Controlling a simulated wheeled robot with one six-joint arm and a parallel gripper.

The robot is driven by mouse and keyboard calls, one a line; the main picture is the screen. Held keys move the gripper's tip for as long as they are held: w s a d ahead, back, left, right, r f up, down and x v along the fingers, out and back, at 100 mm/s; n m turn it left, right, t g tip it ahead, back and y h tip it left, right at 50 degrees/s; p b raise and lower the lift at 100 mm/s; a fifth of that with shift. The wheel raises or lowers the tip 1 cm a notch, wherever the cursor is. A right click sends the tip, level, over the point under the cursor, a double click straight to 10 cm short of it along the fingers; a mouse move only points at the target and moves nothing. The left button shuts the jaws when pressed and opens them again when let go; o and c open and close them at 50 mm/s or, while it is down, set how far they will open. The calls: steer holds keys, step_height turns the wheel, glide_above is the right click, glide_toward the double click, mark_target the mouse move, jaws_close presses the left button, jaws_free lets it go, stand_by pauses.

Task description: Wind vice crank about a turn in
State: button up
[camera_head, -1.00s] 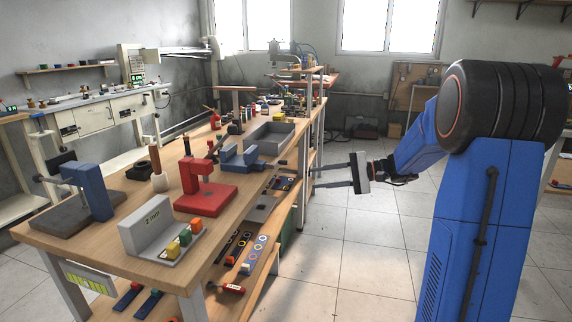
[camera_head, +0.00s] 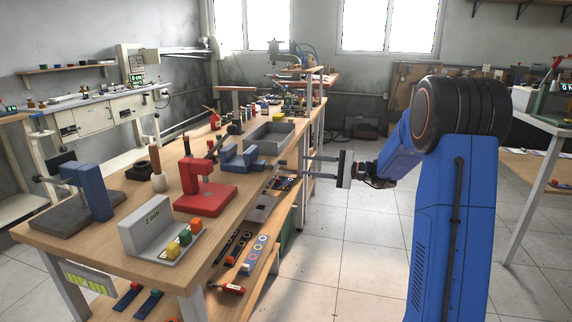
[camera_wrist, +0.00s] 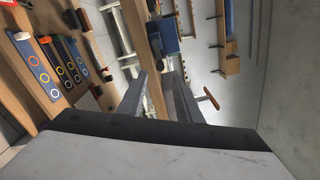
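The blue vice (camera_head: 240,158) sits on the wooden workbench (camera_head: 130,230) near its right edge, with its jaws apart. A small dark part, which looks like its crank (camera_head: 279,165), sticks out on its right side at the bench edge; its angle is too small to tell. My gripper (camera_head: 304,168) is off the bench's right edge, to the right of the crank, its two fingers pointing left at the vice. The fingers are apart, with nothing visible between them. In the wrist view, the fingers of my gripper (camera_wrist: 155,76) stand apart below a blue block, probably the vice (camera_wrist: 168,35).
A grey tray (camera_head: 270,137) lies behind the vice. A lower shelf holds strips with rings (camera_head: 252,255). The floor right of the bench is clear.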

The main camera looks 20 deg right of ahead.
mark_target(286, 163)
steer(key=x, duration=0.9)
jaws_close()
